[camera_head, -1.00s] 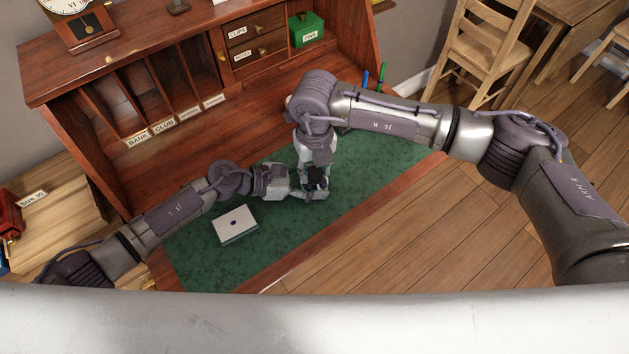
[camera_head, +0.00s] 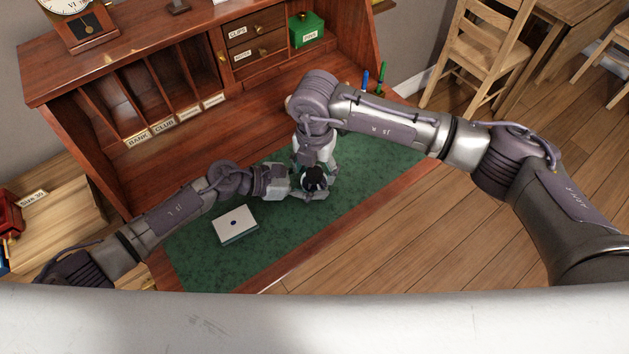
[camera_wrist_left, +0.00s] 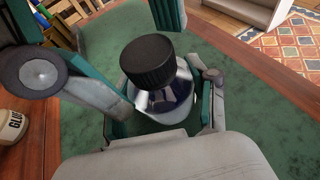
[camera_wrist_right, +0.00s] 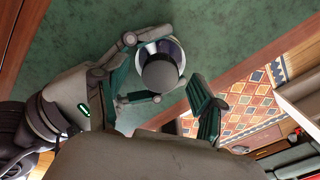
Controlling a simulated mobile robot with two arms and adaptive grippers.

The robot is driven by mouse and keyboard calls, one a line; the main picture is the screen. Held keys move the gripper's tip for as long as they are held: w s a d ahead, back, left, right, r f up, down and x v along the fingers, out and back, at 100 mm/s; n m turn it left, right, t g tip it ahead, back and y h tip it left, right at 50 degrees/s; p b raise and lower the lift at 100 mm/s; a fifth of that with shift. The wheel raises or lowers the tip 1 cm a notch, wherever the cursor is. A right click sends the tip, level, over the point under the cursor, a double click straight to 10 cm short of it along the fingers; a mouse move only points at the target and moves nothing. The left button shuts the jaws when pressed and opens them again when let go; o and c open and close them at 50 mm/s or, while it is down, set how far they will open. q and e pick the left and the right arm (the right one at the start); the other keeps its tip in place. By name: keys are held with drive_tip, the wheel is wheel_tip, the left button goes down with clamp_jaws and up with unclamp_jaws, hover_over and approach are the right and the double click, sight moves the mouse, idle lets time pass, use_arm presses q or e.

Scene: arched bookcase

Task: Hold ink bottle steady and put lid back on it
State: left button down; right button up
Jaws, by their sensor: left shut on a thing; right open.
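The ink bottle (camera_wrist_left: 170,98) is clear with dark blue contents. Its black lid (camera_wrist_left: 148,60) sits on top of its mouth; I cannot tell how tightly it is screwed. In the head view the lid (camera_head: 314,176) shows over the desk's green mat. My left gripper (camera_head: 314,191) is shut around the bottle's body from the left. My right gripper (camera_head: 316,164) is open and empty, just behind the bottle. In the right wrist view its fingers (camera_wrist_right: 155,100) stand apart, with the lid (camera_wrist_right: 160,75) beyond them and not gripped.
A white box or book (camera_head: 236,224) lies on the green mat (camera_head: 290,240) left of the bottle. Labelled slots (camera_head: 160,90), drawers (camera_head: 255,38) and a green box (camera_head: 306,30) are at the back. A glue jar (camera_wrist_left: 12,125) shows at the left wrist view's edge.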

sight(315, 172)
wheel_tip(315, 172, up, 12)
idle(0.5)
use_arm(q)
drive_tip(key=shift+c, duration=1.2)
unclamp_jaws()
drive_tip(key=shift+a, duration=0.15)
drive_tip(key=v, duration=1.1)
drive_tip(key=shift+s+a+r, duration=0.15)
drive_tip(key=shift+a, duration=0.2)
